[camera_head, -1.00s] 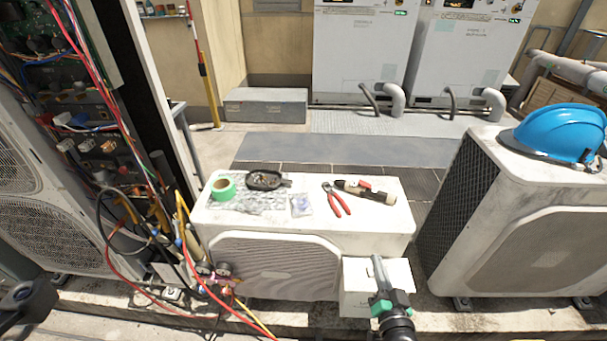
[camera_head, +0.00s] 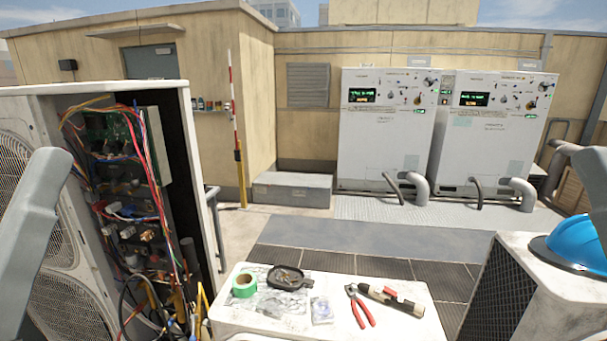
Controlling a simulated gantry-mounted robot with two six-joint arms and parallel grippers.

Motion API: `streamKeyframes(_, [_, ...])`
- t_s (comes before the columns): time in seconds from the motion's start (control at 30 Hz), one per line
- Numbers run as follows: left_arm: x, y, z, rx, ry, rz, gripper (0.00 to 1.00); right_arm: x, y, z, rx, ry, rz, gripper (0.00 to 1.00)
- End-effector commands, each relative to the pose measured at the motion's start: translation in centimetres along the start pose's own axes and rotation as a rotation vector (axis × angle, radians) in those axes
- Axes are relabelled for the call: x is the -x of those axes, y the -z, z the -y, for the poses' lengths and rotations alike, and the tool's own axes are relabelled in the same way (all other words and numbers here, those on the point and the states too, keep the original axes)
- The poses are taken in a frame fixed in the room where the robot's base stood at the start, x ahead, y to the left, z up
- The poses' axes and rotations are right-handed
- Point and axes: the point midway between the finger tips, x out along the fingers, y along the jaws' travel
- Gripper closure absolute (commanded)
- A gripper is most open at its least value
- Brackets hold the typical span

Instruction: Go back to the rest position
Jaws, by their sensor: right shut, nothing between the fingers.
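Neither of my grippers shows in the head view; no fingertips are visible in it. A grey link of my left arm stands at the left edge, tilted. A grey link of my right arm shows at the right edge. Below the middle, the white condenser top (camera_head: 235,313) bears a green tape roll (camera_head: 244,285), a black tray with small parts (camera_head: 288,279), a clear bag (camera_head: 321,311), red-handled pliers (camera_head: 360,308) and a dark tool with red and cream parts (camera_head: 391,299).
An open electrical cabinet (camera_head: 185,220) with loose wires stands at left. A blue helmet (camera_head: 580,243) sits on a right condenser (camera_head: 545,300). Two white units (camera_head: 385,140) with pipes stand at the back wall, beside a grey box (camera_head: 292,189). Open floor (camera_head: 350,237) lies between.

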Motion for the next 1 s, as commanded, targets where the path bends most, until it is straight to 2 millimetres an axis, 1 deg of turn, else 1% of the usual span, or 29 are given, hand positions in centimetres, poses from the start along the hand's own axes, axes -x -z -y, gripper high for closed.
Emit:
streamKeyframes(0.03, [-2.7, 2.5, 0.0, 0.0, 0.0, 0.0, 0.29, -2.7, 2.4, 0.0, 0.0, 0.0, 0.001, 1.0])
streamKeyframes(0.17, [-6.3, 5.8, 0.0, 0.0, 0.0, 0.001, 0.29, -6.3, 5.7, -0.1, -0.001, -0.001, 0.001, 1.0])
streamKeyframes(0.27, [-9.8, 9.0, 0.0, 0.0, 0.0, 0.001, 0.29, -9.8, 8.9, -0.1, -0.001, -0.001, 0.001, 1.0])
streamKeyframes(0.3, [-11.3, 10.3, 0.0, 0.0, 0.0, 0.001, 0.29, -11.3, 10.3, -0.1, -0.001, -0.002, 0.001, 1.0])
streamKeyframes(0.37, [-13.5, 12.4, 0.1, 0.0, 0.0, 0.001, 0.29, -13.5, 12.3, -0.1, -0.002, -0.002, 0.001, 1.0])
streamKeyframes(0.4, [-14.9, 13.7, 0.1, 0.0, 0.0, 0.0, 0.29, -15.0, 13.6, -0.2, -0.002, -0.002, 0.001, 1.0])
streamKeyframes(0.47, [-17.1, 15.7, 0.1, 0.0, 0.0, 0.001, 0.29, -17.1, 15.6, -0.2, -0.002, -0.002, 0.002, 1.0])
streamKeyframes(0.5, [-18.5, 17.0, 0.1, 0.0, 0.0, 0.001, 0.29, -18.5, 16.9, -0.2, -0.002, -0.002, 0.002, 1.0])
streamKeyframes(0.6, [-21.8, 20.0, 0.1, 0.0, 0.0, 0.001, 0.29, -21.8, 19.9, -0.2, -0.002, -0.002, 0.002, 1.0])
streamKeyframes(0.7, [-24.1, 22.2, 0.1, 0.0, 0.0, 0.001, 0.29, -24.1, 22.0, -0.2, -0.002, -0.002, 0.002, 1.0])
streamKeyframes(0.8, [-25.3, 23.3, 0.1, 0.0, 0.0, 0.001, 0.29, -25.3, 23.1, -0.2, -0.002, -0.002, 0.002, 1.0])
streamKeyframes(0.87, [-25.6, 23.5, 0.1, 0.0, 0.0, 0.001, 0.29, -25.6, 23.3, -0.2, -0.002, -0.002, 0.002, 1.0])
streamKeyframes(1.0, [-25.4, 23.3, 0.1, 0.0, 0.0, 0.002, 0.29, -25.4, 23.2, -0.2, -0.002, -0.002, 0.002, 1.0])
